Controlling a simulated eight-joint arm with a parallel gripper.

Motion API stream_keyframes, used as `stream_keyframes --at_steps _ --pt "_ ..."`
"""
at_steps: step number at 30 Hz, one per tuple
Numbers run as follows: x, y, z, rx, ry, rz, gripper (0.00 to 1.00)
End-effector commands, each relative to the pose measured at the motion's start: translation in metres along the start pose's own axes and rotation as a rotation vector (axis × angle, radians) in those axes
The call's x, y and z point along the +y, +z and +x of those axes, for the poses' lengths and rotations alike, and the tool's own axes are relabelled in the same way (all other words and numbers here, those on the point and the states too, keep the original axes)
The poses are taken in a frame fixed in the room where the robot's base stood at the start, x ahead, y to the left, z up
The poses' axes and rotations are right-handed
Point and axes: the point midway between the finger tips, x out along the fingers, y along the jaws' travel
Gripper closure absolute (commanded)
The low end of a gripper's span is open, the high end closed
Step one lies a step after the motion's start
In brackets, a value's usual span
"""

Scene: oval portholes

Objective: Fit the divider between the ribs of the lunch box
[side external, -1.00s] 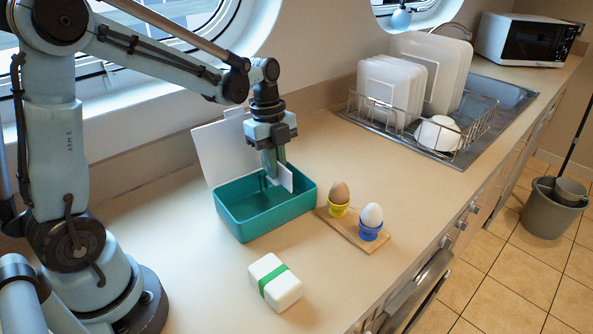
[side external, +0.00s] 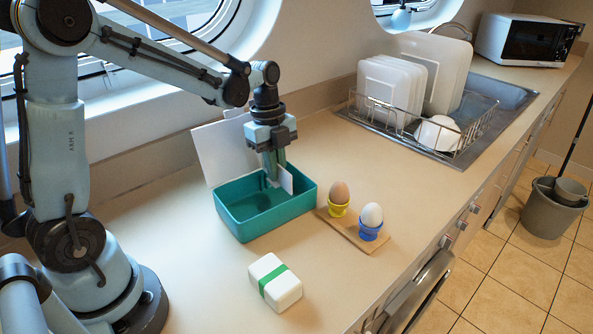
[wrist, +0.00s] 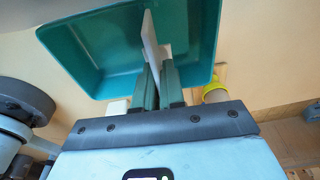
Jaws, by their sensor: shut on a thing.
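The teal lunch box (side external: 247,223) stands open on the counter, and its inside also shows in the wrist view (wrist: 95,60). A white lid-like panel (side external: 221,152) stands upright behind it. My gripper (side external: 272,172) is over the back right part of the box, pointing down. In the wrist view my gripper (wrist: 158,75) is shut on the thin white divider (wrist: 152,38), which stands on edge. The divider (side external: 286,180) shows beside the fingers in the side view, its lower part at or within the box opening. The ribs cannot be made out, nor whether the divider touches them.
An egg in a yellow cup (side external: 339,206) and one in a blue cup (side external: 371,228) stand on a wooden board right of the box. A white box with a green band (side external: 275,282) lies in front. A dish rack (side external: 420,125) stands farther back.

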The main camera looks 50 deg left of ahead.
Motion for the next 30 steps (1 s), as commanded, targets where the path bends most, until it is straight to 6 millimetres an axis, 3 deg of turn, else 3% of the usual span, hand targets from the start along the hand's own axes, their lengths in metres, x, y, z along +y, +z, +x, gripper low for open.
stream_keyframes --at_steps 15,30 --pt "0.0 0.0 0.001 0.0 0.0 0.0 1.0" --pt "0.0 -0.002 -0.01 0.0 0.0 0.0 1.0"
